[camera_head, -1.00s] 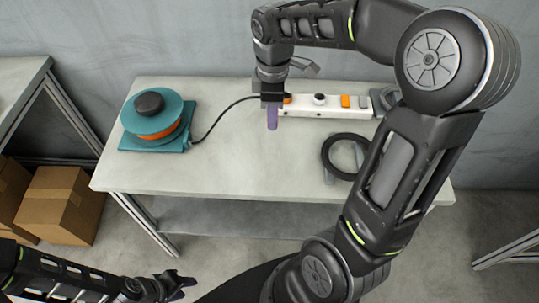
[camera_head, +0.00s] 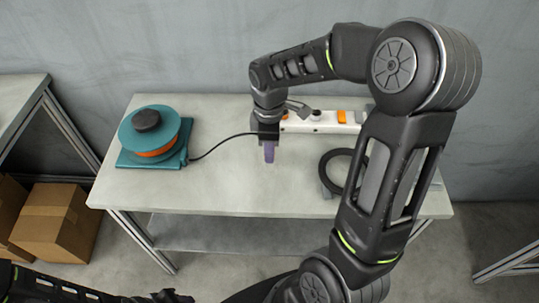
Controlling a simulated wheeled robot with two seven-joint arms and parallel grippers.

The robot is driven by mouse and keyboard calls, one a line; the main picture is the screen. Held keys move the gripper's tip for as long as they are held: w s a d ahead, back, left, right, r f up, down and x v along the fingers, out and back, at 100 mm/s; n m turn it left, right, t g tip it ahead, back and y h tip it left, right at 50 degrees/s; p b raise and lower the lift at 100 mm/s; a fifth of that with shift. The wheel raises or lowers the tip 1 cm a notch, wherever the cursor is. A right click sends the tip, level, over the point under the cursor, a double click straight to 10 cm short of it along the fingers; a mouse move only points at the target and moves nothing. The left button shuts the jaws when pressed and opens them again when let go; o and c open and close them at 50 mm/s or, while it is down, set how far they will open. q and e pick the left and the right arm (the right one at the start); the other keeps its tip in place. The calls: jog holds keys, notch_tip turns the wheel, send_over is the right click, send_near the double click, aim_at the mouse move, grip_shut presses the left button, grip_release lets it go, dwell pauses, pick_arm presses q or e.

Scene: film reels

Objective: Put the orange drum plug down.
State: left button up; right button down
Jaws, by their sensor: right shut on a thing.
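My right gripper (camera_head: 268,151) points down over the middle of the table, in front of the power strip's left end. It is shut. The black cable (camera_head: 222,144) from the teal drum (camera_head: 170,128) runs up to its jaws, so it holds the drum plug at the cable's end. The plug is hidden by the gripper, and I cannot tell whether it touches the table. My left gripper (camera_head: 172,297) is cut off at the bottom edge, and its jaws do not show clearly.
The white power strip (camera_head: 330,128) with orange and white parts lies behind my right gripper. A black ring-shaped coil (camera_head: 327,172) lies to its right, partly behind my arm. The table's front middle (camera_head: 235,195) is clear. Cardboard boxes (camera_head: 50,225) stand on the floor at left.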

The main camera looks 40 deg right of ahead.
jog(key=shift+f, duration=1.6)
jog(key=shift+f, duration=0.15)
jog(key=c, duration=1.2)
grip_release()
jog(key=shift+o, duration=0.2)
notch_tip(320, 180, up, 12)
jog(key=shift+r, duration=0.2)
